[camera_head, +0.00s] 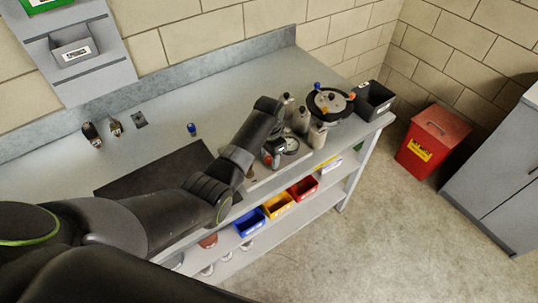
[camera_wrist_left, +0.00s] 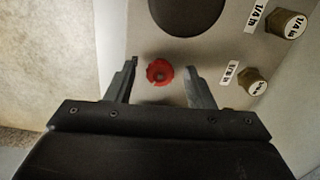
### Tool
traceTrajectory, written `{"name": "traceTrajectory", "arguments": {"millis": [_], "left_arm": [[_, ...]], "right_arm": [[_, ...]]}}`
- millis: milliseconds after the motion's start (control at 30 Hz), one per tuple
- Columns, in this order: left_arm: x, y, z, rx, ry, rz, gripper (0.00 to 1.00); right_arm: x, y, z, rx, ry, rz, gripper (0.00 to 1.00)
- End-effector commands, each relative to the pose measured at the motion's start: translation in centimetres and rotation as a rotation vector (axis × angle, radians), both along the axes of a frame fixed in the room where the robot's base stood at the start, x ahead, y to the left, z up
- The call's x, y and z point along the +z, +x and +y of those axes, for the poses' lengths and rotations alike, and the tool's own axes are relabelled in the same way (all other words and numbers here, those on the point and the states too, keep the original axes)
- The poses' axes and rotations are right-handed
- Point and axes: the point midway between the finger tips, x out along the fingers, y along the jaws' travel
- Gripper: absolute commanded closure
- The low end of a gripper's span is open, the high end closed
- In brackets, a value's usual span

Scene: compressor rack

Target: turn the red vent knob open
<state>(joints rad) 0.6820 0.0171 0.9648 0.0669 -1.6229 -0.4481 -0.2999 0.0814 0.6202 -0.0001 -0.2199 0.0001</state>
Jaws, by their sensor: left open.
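The red vent knob (camera_wrist_left: 159,72) is a small scalloped red knob on a pale panel in the left wrist view. My left gripper (camera_wrist_left: 162,68) is open, with one finger on each side of the knob. A gap shows between the knob and each finger, so the jaws are not closed on it. In the head view my left arm reaches over the bench to the grey fittings, and the arm hides much of the spot where it works. My right gripper is not in view.
Two brass hex fittings with size labels (camera_wrist_left: 254,81) sit right of the knob, and a dark round opening (camera_wrist_left: 188,12) is above it. On the bench (camera_head: 190,85), grey cylinders (camera_head: 301,120) and a black round fixture (camera_head: 330,103) stand close to the arm.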

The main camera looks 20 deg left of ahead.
Motion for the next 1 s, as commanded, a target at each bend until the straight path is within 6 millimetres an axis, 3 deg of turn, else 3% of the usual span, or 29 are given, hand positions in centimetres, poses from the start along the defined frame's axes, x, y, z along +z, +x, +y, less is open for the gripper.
{"name": "traceTrajectory", "arguments": {"millis": [33,367,667,1000], "left_arm": [[0.0,0.0,0.0,0.0,0.0,0.0,0.54],[0.0,0.0,0.0,0.0,0.0,0.0,0.96],[0.2,0.0,0.0,0.039,0.0,0.001,0.96],[0.4,0.0,0.0,0.262,0.0,0.002,0.96]], "right_arm": [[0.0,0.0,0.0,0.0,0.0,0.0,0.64],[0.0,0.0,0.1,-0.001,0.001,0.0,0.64],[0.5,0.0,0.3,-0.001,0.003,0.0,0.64],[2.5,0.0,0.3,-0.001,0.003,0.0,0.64]]}}
